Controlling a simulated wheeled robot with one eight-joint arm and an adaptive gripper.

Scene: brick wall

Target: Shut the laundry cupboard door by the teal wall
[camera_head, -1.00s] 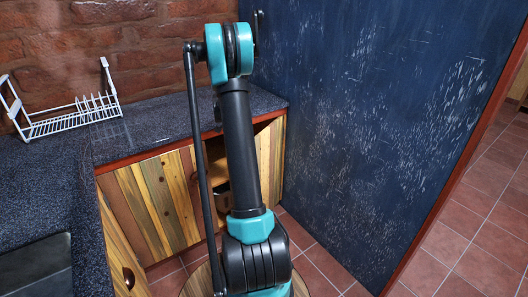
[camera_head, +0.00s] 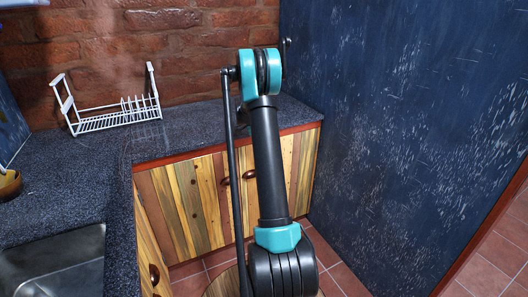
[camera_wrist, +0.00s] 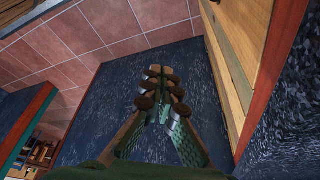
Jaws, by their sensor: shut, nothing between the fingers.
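The laundry cupboard door (camera_head: 301,160) is striped wood at the right end of the low cabinet, beside the dark blue-teal wall (camera_head: 400,130). It looks flush with the cabinet front, with no dark opening showing; my arm hides part of it. A dark handle shows beside the arm. In the wrist view my gripper (camera_wrist: 165,85) is shut and empty, its fingers together. The wooden front (camera_wrist: 228,75) runs along the right of the fingers, and the scuffed wall (camera_wrist: 110,110) lies behind them. I cannot tell whether the fingers touch the wood. The head view does not show the gripper.
A speckled dark counter (camera_head: 190,140) with a red edge runs above the cabinet. A white dish rack (camera_head: 115,115) stands on it by the brick wall. A metal sink (camera_head: 55,265) is at the lower left. Tiled floor (camera_head: 490,255) is clear at the right.

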